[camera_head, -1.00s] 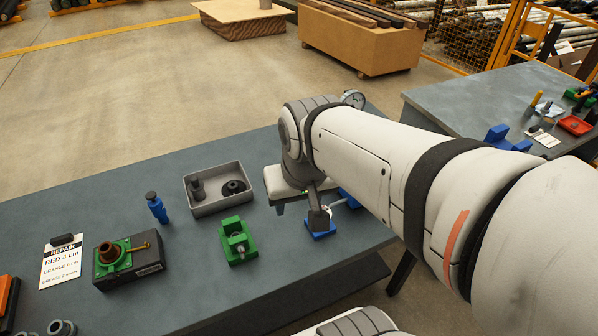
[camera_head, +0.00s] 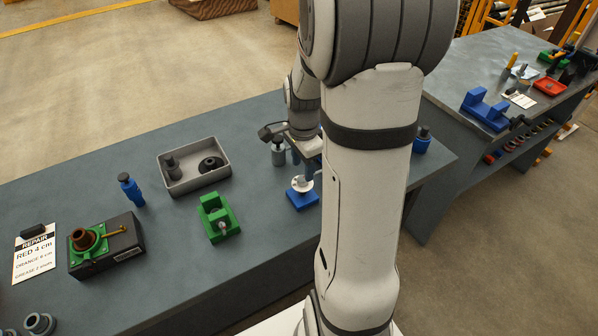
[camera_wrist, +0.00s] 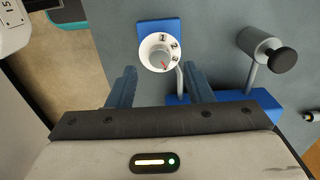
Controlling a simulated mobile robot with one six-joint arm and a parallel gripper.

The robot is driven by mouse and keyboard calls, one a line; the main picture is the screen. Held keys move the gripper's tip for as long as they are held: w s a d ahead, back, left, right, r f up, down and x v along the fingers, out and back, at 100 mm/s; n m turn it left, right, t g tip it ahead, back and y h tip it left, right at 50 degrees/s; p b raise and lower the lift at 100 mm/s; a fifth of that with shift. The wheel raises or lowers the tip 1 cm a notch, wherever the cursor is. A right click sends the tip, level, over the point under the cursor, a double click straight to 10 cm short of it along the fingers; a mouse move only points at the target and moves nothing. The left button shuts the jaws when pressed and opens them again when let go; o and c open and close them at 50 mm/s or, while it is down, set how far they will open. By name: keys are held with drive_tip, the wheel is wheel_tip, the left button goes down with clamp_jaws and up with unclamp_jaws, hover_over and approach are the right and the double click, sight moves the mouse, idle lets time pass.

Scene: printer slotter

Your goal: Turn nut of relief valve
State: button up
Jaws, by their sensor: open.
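A white round dial (camera_wrist: 160,52) with the numbers 1, 2, 3 and a red mark sits on a blue block (camera_wrist: 150,28) in the wrist view. It also shows in the head view (camera_head: 303,183), on its blue base (camera_head: 300,200). I cannot tell for certain which part is the relief valve's nut. My gripper (camera_wrist: 160,82) is open and empty; its two fingers point at the dial from either side, just short of it in the picture. In the head view my gripper (camera_head: 308,160) hangs above the bench by the dial, partly hidden by my arm.
A grey cylinder with a black cap (camera_wrist: 268,48) stands right of the dial in the wrist view. A green fixture (camera_head: 218,218), a grey tray (camera_head: 194,168), a blue bottle (camera_head: 131,190) and a black box with a green flange (camera_head: 105,245) stand on the bench (camera_head: 150,295).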

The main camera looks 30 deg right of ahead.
sight(302, 179)
drive_tip(key=shift+f, duration=2.1)
drive_tip(key=shift+c, duration=0.5)
drive_tip(key=c, duration=0.9)
drive_tip(key=shift+a, duration=0.1)
